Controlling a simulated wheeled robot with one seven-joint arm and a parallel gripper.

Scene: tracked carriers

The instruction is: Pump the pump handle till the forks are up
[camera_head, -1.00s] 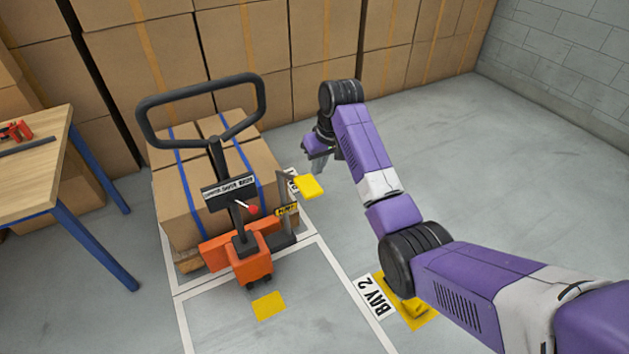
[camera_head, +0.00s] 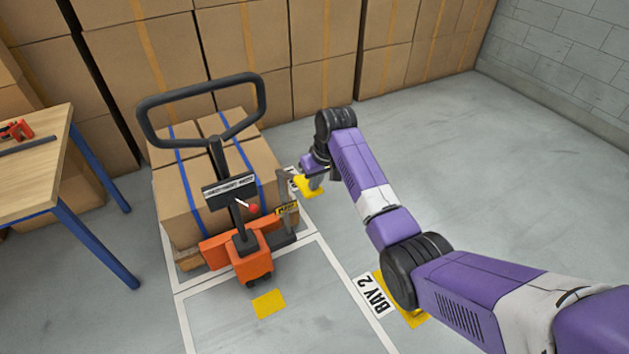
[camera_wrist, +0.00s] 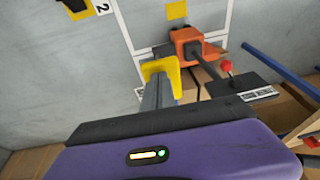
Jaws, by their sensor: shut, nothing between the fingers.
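The orange pallet truck (camera_head: 251,262) has a black loop handle (camera_head: 139,118) and a small red-knobbed lever (camera_head: 253,208). Its pump handle ends in a yellow pad (camera_head: 304,189), on the right side near the "PUMP" label (camera_head: 287,208). My gripper (camera_head: 315,184) is shut and empty, with its fingers at the yellow pad. In the wrist view the grey fingers (camera_wrist: 157,98) overlap the yellow pad (camera_wrist: 160,67); I cannot tell whether they press on it. The forks are hidden under the strapped cartons (camera_head: 190,205) and wooden pallet.
A wooden table (camera_head: 40,165) with blue legs stands at the left. Stacked cartons (camera_head: 330,45) line the back. A "BAY 2" floor label (camera_head: 376,297) and white floor lines lie near the truck. The floor to the right is clear.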

